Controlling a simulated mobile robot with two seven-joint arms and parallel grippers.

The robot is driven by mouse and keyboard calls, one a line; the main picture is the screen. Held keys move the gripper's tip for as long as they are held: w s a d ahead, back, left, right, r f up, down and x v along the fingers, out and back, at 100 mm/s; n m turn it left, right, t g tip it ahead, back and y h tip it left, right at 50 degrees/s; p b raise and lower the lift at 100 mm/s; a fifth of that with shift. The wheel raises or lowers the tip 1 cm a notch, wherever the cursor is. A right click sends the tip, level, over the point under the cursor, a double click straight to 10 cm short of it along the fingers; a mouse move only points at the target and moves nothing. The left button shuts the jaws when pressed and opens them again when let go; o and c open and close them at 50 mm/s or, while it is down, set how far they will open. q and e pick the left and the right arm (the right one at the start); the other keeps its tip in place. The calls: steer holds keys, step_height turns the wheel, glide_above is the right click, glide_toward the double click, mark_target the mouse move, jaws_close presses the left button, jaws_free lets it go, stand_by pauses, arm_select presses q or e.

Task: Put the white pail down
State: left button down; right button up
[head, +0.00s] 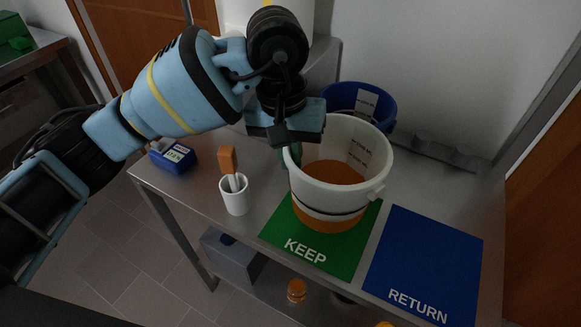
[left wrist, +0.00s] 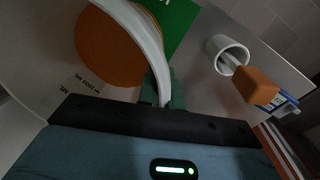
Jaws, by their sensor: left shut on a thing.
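The white pail (head: 330,190), with orange contents (head: 338,173) and marks on its inner wall, is upright over the green KEEP mat (head: 314,246). I cannot tell whether its base touches the mat. My left gripper (head: 290,152) is shut on the pail's left rim. In the left wrist view the pail's rim (left wrist: 140,30) runs down to the gripper (left wrist: 163,98). The blue RETURN mat (head: 424,262) lies bare to the right. My right gripper is not in view.
A blue pail (head: 384,108) stands behind the white one. A white cup (head: 234,198) with an orange-handled tool (head: 229,162) stands to the left, near the front edge of the metal table. A blue labelled box (head: 172,155) is further left. An orange jar (head: 297,290) shows below.

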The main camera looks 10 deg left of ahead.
arm_select(q)
step_height(320, 180, down, 3)
steer(key=shift+f, duration=0.25)
steer(key=shift+f, duration=0.1)
steer(key=c, duration=1.6)
jaws_free()
steer(key=shift+o, duration=0.2)
steer(key=shift+r, duration=0.2)
step_height(320, 180, up, 12)
steer(key=a, duration=0.1)
